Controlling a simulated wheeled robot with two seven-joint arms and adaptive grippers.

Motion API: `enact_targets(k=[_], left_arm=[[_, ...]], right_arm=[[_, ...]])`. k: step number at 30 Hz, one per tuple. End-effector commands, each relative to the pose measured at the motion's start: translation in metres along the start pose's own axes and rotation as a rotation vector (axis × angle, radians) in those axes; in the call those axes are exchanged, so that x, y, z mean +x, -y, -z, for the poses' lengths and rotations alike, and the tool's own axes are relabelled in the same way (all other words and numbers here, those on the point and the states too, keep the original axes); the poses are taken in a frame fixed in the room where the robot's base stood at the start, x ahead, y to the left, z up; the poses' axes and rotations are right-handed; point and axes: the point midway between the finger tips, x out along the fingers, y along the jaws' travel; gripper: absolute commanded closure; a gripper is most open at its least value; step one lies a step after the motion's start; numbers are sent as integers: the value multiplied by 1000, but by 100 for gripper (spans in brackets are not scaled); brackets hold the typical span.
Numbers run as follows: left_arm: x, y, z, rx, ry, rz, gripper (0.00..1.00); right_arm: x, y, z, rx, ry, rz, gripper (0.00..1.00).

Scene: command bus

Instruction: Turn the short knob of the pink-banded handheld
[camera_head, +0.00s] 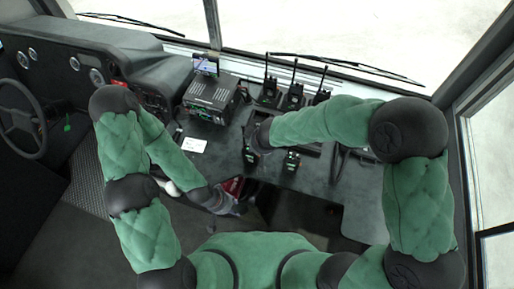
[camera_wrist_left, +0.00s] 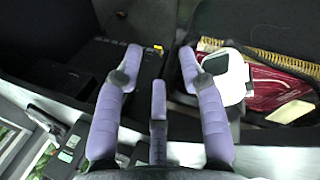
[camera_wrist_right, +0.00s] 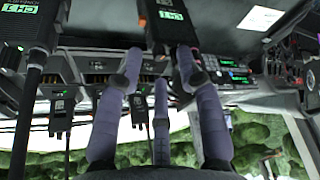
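My right gripper's fingers (camera_wrist_right: 159,62) are apart. My left gripper (camera_head: 226,203) is low, below the console edge; its fingers (camera_wrist_left: 160,58) are apart and empty.
Several handhelds with antennas (camera_head: 294,97) stand at the back of the console (camera_head: 215,145). A radio unit (camera_head: 210,97) and a white card (camera_head: 193,145) are left of them.

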Motion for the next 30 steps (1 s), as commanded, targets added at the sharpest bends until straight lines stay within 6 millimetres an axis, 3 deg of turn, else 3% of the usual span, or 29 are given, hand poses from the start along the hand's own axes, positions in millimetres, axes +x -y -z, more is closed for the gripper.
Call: enact_targets(k=[4, 14, 15, 19, 30], left_arm=[[4, 1, 0, 0, 0, 0, 60], [4, 1, 0, 0, 0, 0, 60], [4, 1, 0, 0, 0, 0, 60], [4, 1, 0, 0, 0, 0, 60], [-2, -1, 0, 0, 0, 0, 60]], right_arm=[[13, 0, 0, 1, 1, 1, 63], [16, 0, 0, 2, -1, 0, 63], [16, 0, 0, 2, -1, 0, 66], [16, 0, 0, 2, -1, 0, 100], [15, -1, 0, -41, 2, 19, 100]])
